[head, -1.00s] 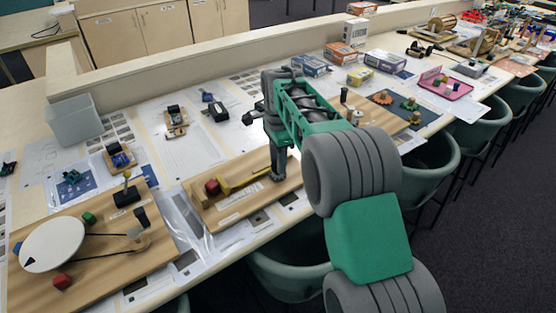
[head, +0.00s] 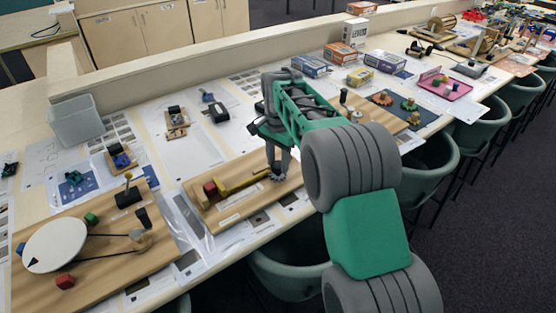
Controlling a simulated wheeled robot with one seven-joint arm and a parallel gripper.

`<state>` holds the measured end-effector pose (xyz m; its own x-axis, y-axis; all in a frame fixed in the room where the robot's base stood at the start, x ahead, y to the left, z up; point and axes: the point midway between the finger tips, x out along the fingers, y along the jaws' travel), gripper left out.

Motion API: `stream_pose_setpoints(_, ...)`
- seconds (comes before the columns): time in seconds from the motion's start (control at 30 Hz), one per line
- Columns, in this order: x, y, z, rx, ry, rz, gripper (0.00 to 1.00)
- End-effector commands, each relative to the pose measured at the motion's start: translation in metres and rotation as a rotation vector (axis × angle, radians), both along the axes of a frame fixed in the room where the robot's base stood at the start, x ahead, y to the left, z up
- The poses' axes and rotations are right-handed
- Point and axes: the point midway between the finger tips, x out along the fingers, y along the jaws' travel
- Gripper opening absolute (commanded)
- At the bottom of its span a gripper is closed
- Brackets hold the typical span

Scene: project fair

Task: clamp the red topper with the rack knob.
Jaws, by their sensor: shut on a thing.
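The red topper (head: 210,188) is a small red block near the left end of the rack board (head: 228,214), a wooden board on the table. A yellow rack (head: 240,184) runs right from beside it toward a dark toothed wheel (head: 278,174). I cannot tell whether rack and topper touch. My gripper (head: 277,165) points down over the right part of this board, just above the toothed wheel. It is shut on what appears to be the rack knob, which the fingers mostly hide.
On the left, another board (head: 105,271) carries a white disc (head: 54,245), a belt and small blocks, one of them red (head: 65,281). A grey bin (head: 76,120) stands behind. Small boxes (head: 310,66) stand at the back. Green chairs (head: 290,275) line the table's front edge.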

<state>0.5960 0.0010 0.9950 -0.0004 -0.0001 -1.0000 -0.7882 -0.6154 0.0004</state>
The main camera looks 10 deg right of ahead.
Motion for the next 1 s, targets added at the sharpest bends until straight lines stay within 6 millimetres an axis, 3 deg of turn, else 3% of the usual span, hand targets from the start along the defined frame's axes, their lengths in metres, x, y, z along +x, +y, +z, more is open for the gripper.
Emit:
stream_pose_setpoints(0.3,0.0001,0.0,0.0002,0.0,0.0,0.12,0.0)
stream_pose_setpoints(0.77,0.0001,0.0,0.0,0.0,0.0,0.137,0.0)
stream_pose_setpoints(0.8,0.0001,0.0,0.0,0.0,0.0,0.137,0.39)
stream_pose_setpoints(1.0,0.0001,0.0,0.0,0.0,0.0,0.137,0.55)
